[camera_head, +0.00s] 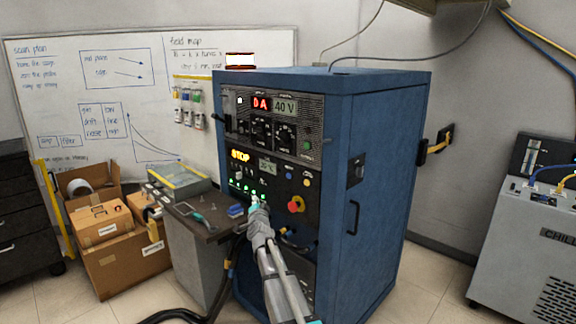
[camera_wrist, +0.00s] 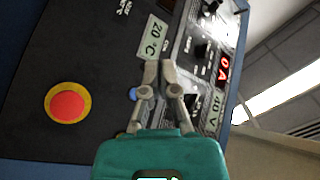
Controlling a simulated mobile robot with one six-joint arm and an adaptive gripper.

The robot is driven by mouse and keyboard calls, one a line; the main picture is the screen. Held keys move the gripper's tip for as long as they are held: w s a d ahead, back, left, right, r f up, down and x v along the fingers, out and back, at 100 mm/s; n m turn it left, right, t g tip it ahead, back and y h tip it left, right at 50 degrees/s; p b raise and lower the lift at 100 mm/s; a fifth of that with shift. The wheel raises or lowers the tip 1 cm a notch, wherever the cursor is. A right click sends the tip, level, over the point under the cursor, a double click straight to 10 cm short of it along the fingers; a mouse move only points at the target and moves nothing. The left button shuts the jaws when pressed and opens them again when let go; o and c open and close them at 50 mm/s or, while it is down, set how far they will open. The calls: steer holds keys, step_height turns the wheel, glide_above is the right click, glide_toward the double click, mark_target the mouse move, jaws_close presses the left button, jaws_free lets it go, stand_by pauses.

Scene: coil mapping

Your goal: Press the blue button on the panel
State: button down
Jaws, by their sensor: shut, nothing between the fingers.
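The blue button (camera_head: 288,168) is a small round knob on the dark front panel (camera_head: 275,225) of the blue cabinet, right of the 20 °C display (camera_head: 267,167) and above the red stop knob (camera_head: 296,204). In the wrist view the blue button (camera_wrist: 133,94) shows just left of my gripper's fingers, partly close against their outline. My gripper (camera_wrist: 160,68) is shut and empty, its fingertips over the panel beside the 20 °C display. In the head view my gripper (camera_head: 255,201) is in front of the panel, lower left of the button. I cannot tell its distance from the panel.
The red stop knob on its yellow ring (camera_wrist: 68,103) sticks out left of my gripper. A side table (camera_head: 212,228) with tools stands left of the cabinet. Cardboard boxes (camera_head: 120,262) are further left, and a grey chiller (camera_head: 520,250) is at the right.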

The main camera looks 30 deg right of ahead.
steer(key=d+r+m+h+p, duration=0.1)
steer(key=d+r+m+h, duration=0.2)
steer(key=d+r, duration=0.1)
steer(key=shift+w+d+r+h+p, duration=0.3)
steer(key=shift+r+h+p, duration=0.1)
steer(key=shift+r, duration=0.1)
glide_toward(286, 172)
steer(key=shift+a+x, duration=0.2)
steer(key=shift+x, duration=1.1)
steer(key=shift+a+x, duration=0.2)
steer(key=shift+x, duration=1.05)
steer(key=shift+w+d+r, duration=0.1)
steer(key=shift+w+d, duration=0.4)
steer(key=shift+d, duration=0.2)
stand_by(0.7)
steer(key=shift+a, duration=0.15)
steer(key=shift+s+a, duration=0.3)
steer(key=shift+a, duration=0.35)
stand_by(0.4)
steer(key=shift+s+a, duration=0.3)
steer(key=shift+a, duration=0.5)
steer(key=shift+s+a, duration=0.25)
steer(key=shift+a, duration=0.5)
steer(key=shift+s+a, duration=0.3)
steer(key=shift+a, duration=0.5)
